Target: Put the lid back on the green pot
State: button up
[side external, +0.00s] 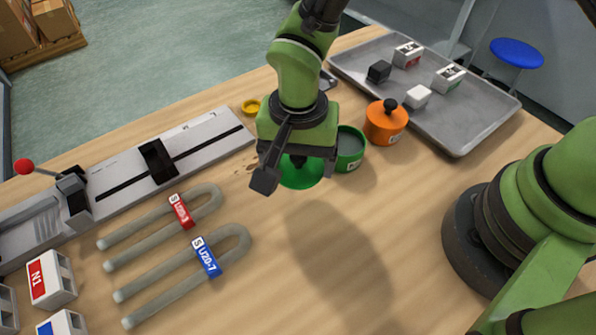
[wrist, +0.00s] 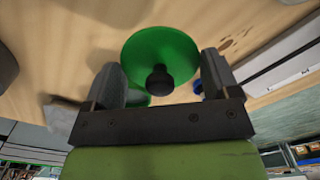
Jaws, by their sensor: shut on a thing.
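The green lid (side external: 302,174) is a round disc with a black knob. It hangs below my gripper (side external: 294,166), over the table, just left of and in front of the green pot (side external: 349,160). The pot stands upright on the table with its top open. In the wrist view the lid (wrist: 150,48) and its knob (wrist: 160,78) show between the two fingers of my gripper (wrist: 160,82). My gripper is shut on the lid; the exact contact at the knob is hard to see.
An orange lidded pot (side external: 385,126) stands close right of the green pot. Behind it is a grey tray (side external: 462,135) with small blocks. A yellow ring-shaped item (side external: 251,107), a grey slotted device (side external: 205,140) and U-shaped tubes (side external: 160,275) lie left.

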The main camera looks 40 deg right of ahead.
jog(key=r, duration=0.4)
jog(key=shift+w+d+r, duration=0.1)
jog(key=shift+d, duration=0.15)
jog(key=d+r+n, duration=0.2)
jog(key=d+n, duration=0.4)
jog(key=d, duration=0.4)
jog(key=shift+w+f, duration=0.2)
jog(key=shift+f, duration=1.45)
jog(key=shift+w+f, duration=0.2)
jog(key=shift+f, duration=1.4)
jog(key=shift+f, duration=0.2)
jog(key=o, duration=0.8)
jog(key=shift+r, duration=0.15)
jog(key=shift+r, duration=3.4)
